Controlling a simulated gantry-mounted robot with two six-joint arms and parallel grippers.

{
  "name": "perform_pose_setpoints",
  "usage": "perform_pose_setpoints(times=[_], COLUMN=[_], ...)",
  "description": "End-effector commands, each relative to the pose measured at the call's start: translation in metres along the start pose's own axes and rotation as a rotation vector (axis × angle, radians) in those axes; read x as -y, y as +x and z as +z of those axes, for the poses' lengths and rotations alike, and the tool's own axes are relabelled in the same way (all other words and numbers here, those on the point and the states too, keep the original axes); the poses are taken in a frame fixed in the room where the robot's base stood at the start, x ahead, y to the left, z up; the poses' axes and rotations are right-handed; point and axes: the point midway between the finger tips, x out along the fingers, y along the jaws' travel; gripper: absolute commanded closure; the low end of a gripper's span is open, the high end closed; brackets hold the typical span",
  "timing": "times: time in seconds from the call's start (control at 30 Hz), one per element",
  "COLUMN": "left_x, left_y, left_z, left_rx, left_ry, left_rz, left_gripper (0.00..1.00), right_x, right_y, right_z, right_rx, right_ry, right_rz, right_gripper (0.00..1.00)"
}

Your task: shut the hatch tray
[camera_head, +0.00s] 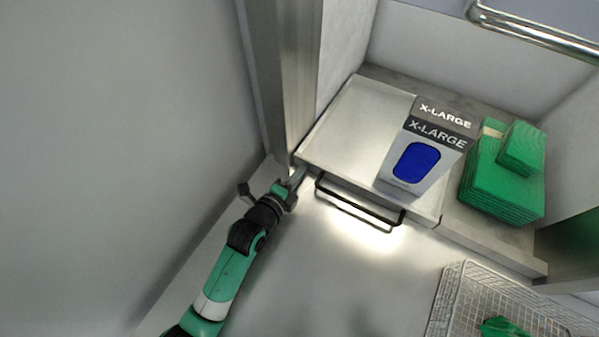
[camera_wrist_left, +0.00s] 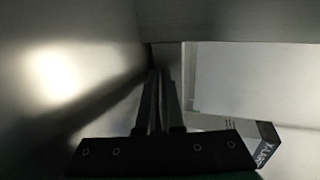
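The hatch tray (camera_head: 352,122) is a flat grey metal tray in the wall opening, with a black bar handle (camera_head: 358,207) on its front edge. My left gripper (camera_head: 300,175) is at the tray's front left corner, left of the handle. In the left wrist view its two fingers (camera_wrist_left: 160,85) lie close together with nothing seen between them. The pale tray (camera_wrist_left: 240,82) shows just right of the fingers there. I cannot tell whether the fingertips touch the tray. My right gripper is not in view.
A white X-LARGE box (camera_head: 424,160) stands on the tray's right part; it also shows in the wrist view (camera_wrist_left: 264,148). Green stacked packs (camera_head: 505,180) lie to its right. A wire basket (camera_head: 455,300) is at lower right. A metal post (camera_head: 290,80) rises beside my gripper. The counter before the handle is clear.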

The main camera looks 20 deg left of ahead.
Motion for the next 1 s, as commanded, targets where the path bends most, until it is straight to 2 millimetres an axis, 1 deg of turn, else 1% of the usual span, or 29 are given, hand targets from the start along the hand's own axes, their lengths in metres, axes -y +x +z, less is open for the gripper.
perform_pose_setpoints(times=[0.03, 0.33, 0.47, 0.57, 0.8, 0.9, 1.0], left_x=[-0.003, -0.004, -0.004, -0.003, -0.004, -0.005, -0.005], left_y=[0.001, 0.0, -0.01, -0.029, -0.087, -0.106, -0.117], left_z=[0.001, 0.001, 0.001, 0.001, 0.001, 0.0, 0.0], left_rx=[0.002, 0.002, 0.002, 0.002, 0.002, 0.002, 0.001], left_ry=[0.001, 0.001, 0.0, 0.0, 0.0, 0.0, 0.0], left_rz=[0.008, 0.011, 0.01, 0.008, 0.008, 0.008, 0.008], left_gripper=[1.0, 1.0, 1.0, 1.0, 1.0, 1.0, 1.0], right_x=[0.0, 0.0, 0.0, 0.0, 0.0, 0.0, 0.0], right_y=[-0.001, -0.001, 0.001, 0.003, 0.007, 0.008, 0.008], right_z=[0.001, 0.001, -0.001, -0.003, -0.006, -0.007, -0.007], right_rx=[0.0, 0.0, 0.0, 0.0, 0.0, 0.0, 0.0], right_ry=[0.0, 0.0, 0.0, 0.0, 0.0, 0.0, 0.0], right_rz=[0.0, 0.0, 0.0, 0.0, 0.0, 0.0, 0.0], right_gripper=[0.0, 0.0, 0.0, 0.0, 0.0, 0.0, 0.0])
